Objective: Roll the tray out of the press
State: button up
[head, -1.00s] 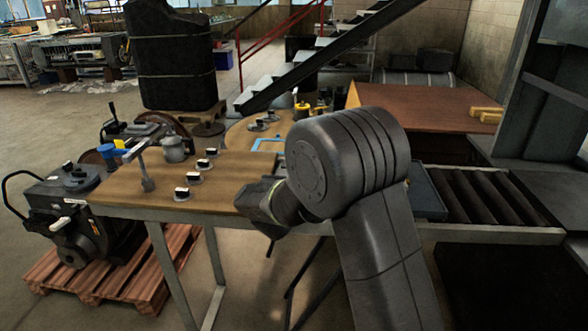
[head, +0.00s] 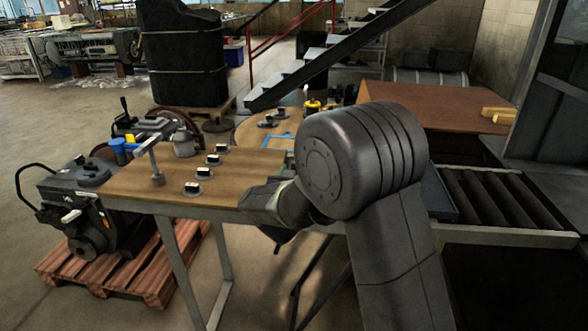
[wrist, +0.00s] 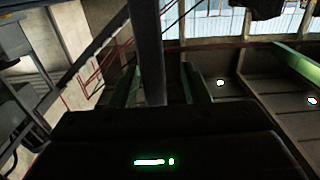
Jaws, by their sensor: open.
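The tray (head: 438,196) is a dark blue-grey flat piece at the left end of the roller track, beside the rollers (head: 500,198). My arm covers its left part. The press (head: 552,110) is the dark frame at the right edge, only partly in view. In the head view my arm's dark wrist part (head: 275,207) is at the near right corner of the wooden bench, left of the tray; the fingertips cannot be made out there. In the wrist view my gripper (wrist: 160,82) shows two greenish fingers spread apart. The tray cannot be made out in the wrist view.
A wooden bench (head: 165,182) with several small black-and-white pieces stands left of my arm. A machine on a red pallet (head: 120,268) is at far left. A brown table (head: 440,104) and stairs are behind. A grey post (wrist: 146,45) crosses the wrist view.

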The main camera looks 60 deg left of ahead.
jog(key=v, duration=1.1)
jog(key=shift+s+d+b, duration=0.2)
jog(key=shift+b, duration=0.1)
jog(key=x, duration=1.4)
jog(key=shift+d+p, duration=0.2)
jog(key=shift+p, duration=0.2)
jog(key=shift+w, duration=0.15)
